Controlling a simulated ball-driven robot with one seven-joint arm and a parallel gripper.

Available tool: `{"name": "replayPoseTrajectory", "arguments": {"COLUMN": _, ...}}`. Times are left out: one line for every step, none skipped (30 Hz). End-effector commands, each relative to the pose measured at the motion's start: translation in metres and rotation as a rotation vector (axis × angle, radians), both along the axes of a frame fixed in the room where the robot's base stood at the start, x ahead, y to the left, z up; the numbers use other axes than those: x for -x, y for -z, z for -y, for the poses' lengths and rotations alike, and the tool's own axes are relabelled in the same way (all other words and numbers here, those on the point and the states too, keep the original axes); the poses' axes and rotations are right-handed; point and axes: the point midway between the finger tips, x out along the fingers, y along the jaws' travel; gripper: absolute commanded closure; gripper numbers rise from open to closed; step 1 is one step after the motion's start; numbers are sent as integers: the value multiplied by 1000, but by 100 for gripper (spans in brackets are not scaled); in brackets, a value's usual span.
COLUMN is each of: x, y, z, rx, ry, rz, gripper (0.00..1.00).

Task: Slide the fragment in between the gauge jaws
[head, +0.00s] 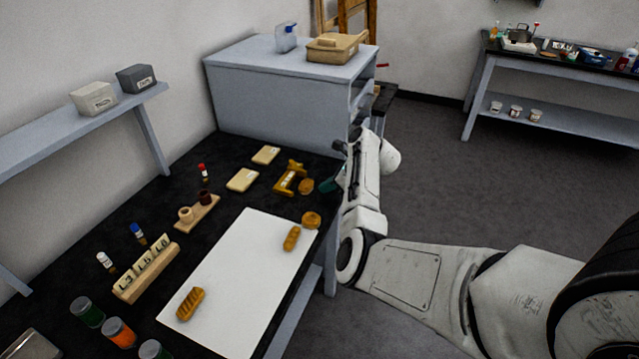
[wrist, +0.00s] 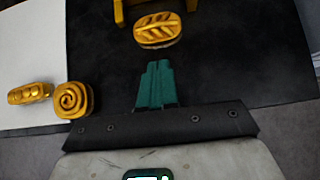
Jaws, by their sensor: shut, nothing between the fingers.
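The gauge (head: 288,180) is a gold frame with a white label on the dark bench. Only a bit of its gold edge (wrist: 119,14) shows at the top of the wrist view. A gilt oval fragment (head: 306,186) with a leaf pattern lies just right of the gauge, apparently outside its jaws. It also shows in the wrist view (wrist: 158,31). My gripper (wrist: 157,64) has teal fingers, shut and empty, pointing at this fragment with a small gap in the picture. In the head view my gripper (head: 329,185) is right of the fragment, partly hidden by my arm.
A round spiral gilt piece (wrist: 73,98) and a braided one (wrist: 30,93) lie left of my fingers. Another gilt piece (head: 190,303) lies on the white sheet (head: 235,275). Wooden blocks (head: 242,179) lie beyond the sheet. The bench edge is close on the right.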

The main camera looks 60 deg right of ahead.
Motion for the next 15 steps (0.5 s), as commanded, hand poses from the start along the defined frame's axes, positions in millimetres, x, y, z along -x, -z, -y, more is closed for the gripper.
{"name": "replayPoseTrajectory", "arguments": {"x": -8, "y": -2, "z": -1, "rx": 0, "ry": -3, "rz": 0, "gripper": 100}}
{"name": "replayPoseTrajectory", "arguments": {"x": -11, "y": -2, "z": -1, "rx": 1, "ry": -2, "rz": 0, "gripper": 100}}
{"name": "replayPoseTrajectory", "arguments": {"x": -15, "y": -2, "z": -1, "rx": 1, "ry": -2, "rz": 0, "gripper": 100}}
{"name": "replayPoseTrajectory", "arguments": {"x": -18, "y": -2, "z": -1, "rx": 1, "ry": -2, "rz": 0, "gripper": 100}}
{"name": "replayPoseTrajectory", "arguments": {"x": -20, "y": -2, "z": -2, "rx": 1, "ry": -2, "rz": 0, "gripper": 100}}
{"name": "replayPoseTrajectory", "arguments": {"x": -22, "y": -2, "z": -2, "rx": 2, "ry": -1, "rz": 0, "gripper": 100}}
{"name": "replayPoseTrajectory", "arguments": {"x": -24, "y": -2, "z": -2, "rx": 1, "ry": 0, "rz": 0, "gripper": 100}}
{"name": "replayPoseTrajectory", "arguments": {"x": -25, "y": -1, "z": -2, "rx": 1, "ry": -1, "rz": -1, "gripper": 100}}
{"name": "replayPoseTrajectory", "arguments": {"x": -26, "y": -1, "z": -2, "rx": 1, "ry": -1, "rz": -1, "gripper": 100}}
{"name": "replayPoseTrajectory", "arguments": {"x": -26, "y": -1, "z": -2, "rx": 1, "ry": -1, "rz": -1, "gripper": 100}}
{"name": "replayPoseTrajectory", "arguments": {"x": -26, "y": -1, "z": -2, "rx": 1, "ry": -1, "rz": -1, "gripper": 100}}
{"name": "replayPoseTrajectory", "arguments": {"x": -26, "y": -1, "z": -2, "rx": 1, "ry": -1, "rz": -1, "gripper": 100}}
{"name": "replayPoseTrajectory", "arguments": {"x": -26, "y": -1, "z": -2, "rx": 1, "ry": -1, "rz": -1, "gripper": 100}}
{"name": "replayPoseTrajectory", "arguments": {"x": -26, "y": -1, "z": -2, "rx": 1, "ry": -1, "rz": -1, "gripper": 100}}
{"name": "replayPoseTrajectory", "arguments": {"x": -26, "y": -1, "z": -2, "rx": 1, "ry": -1, "rz": -1, "gripper": 100}}
